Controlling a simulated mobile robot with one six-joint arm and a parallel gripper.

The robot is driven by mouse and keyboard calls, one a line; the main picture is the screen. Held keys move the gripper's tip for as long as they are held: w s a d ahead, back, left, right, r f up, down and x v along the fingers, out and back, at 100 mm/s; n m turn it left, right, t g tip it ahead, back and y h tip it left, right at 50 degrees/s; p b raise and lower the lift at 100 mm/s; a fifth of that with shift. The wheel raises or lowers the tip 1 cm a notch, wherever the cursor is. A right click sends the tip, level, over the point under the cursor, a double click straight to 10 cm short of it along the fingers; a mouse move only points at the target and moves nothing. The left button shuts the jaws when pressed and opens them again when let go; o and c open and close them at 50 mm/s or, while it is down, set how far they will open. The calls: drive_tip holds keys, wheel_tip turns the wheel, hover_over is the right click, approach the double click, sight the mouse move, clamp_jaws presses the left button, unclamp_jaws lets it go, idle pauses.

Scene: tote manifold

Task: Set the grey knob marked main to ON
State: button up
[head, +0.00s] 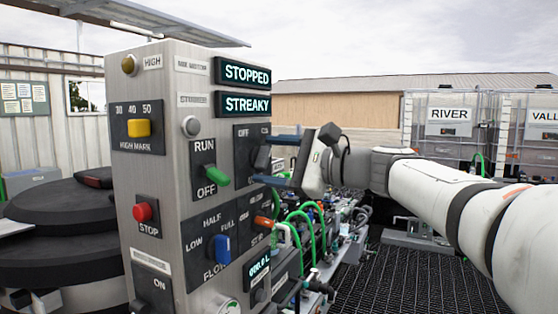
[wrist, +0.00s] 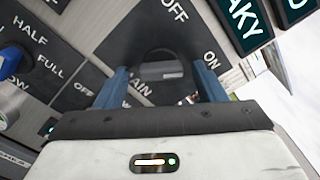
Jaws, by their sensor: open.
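The main knob (wrist: 160,72) is a dark grey round knob with a lighter bar across it, on a dark plate lettered OFF, ON and MAIN in the wrist view. In the head view the knob (head: 261,157) shows on the side panel, partly behind my gripper's blue fingers. My gripper (head: 265,160) is open, its fingers pointing at the panel on either side of the knob. In the wrist view my gripper (wrist: 161,75) has one finger to each side of the knob, with small gaps. I cannot tell which mark the knob points to.
The steel panel also carries a green RUN/OFF lever (head: 216,175), a blue flow lever (head: 221,246), an orange lever (head: 264,222) and a red stop button (head: 143,212). Displays read STOPPED (head: 243,73) and STREAKY (head: 243,104). Green hoses (head: 303,232) lie below my gripper.

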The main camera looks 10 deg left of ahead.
drive_tip(key=b+v, duration=0.2)
drive_tip(key=v, duration=0.5)
drive_tip(key=shift+s+d, duration=0.15)
drive_tip(key=shift+d, duration=0.25)
drive_tip(key=s+d+f+n+g+h, duration=0.1)
drive_tip(key=s+d+f+n+h, duration=0.2)
drive_tip(key=f, duration=0.7)
drive_tip(key=s+d+f+n+h, duration=0.1)
drive_tip(key=s+d+f+h, duration=0.3)
drive_tip(key=f, duration=0.6)
drive_tip(key=s+d+f+n+g+h, duration=0.15)
drive_tip(key=s+f+h, duration=0.3)
drive_tip(key=f, duration=0.55)
drive_tip(key=s+d+f+n+h, duration=0.5)
drive_tip(key=s+d+f, duration=0.1)
drive_tip(key=d+f, duration=0.3)
drive_tip(key=shift+s+f, duration=0.15)
drive_tip(key=shift+f, duration=0.25)
